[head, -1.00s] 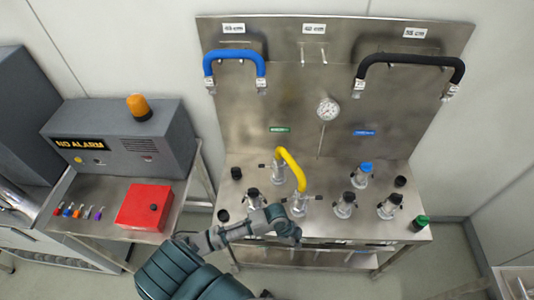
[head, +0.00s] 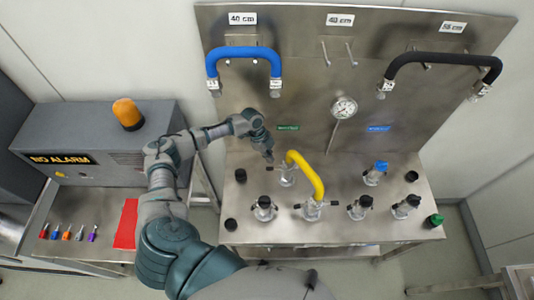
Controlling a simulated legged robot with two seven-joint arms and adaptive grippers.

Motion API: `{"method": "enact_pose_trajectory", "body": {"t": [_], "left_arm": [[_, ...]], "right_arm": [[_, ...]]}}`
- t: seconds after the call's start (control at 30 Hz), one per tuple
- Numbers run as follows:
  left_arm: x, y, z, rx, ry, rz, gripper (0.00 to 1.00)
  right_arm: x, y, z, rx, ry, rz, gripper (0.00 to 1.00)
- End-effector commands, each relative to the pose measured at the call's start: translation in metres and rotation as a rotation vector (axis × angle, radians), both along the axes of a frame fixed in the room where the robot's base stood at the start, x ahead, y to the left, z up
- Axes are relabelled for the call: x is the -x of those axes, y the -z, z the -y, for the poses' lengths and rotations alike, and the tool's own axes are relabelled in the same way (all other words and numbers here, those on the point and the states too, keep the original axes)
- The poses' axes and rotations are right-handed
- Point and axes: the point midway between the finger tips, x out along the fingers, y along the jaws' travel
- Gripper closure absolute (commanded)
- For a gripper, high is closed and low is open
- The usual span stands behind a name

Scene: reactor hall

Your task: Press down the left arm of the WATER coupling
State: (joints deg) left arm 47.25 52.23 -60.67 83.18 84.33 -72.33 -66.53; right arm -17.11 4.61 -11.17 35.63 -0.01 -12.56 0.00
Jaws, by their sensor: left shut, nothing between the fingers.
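The steel coupling (head: 287,176) at the back left of the bench, below a green label (head: 288,127), has small dark side arms; its left arm (head: 269,168) shows. A yellow hose (head: 308,172) arches from this coupling to a front coupling (head: 312,211). My left gripper (head: 269,157) is shut and empty, pointing down just above that left arm; I cannot tell whether they touch. Another back coupling (head: 376,174) with a blue cap stands below a blue label (head: 379,128). The label words are too small to read, so which is WATER is unclear. My right gripper is not in view.
More couplings (head: 263,210) stand along the bench front. A blue hose (head: 243,55) and black hose (head: 440,60) hang on the upright panel beside a gauge (head: 344,107).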

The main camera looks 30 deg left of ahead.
Motion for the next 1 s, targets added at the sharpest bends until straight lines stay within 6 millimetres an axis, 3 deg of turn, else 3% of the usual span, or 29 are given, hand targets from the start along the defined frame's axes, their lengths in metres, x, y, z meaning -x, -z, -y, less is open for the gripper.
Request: {"method": "enact_pose_trajectory", "body": {"t": [0.17, 0.7, 1.0], "left_arm": [[-0.001, 0.011, -0.001, 0.004, -0.001, -0.002, 1.00], [0.000, 0.050, -0.004, 0.006, -0.001, -0.003, 1.00], [-0.001, 0.073, -0.003, 0.004, 0.001, -0.002, 1.00]], "right_arm": [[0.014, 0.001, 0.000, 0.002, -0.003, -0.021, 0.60], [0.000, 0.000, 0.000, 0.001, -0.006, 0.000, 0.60], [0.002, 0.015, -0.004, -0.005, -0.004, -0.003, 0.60]]}}
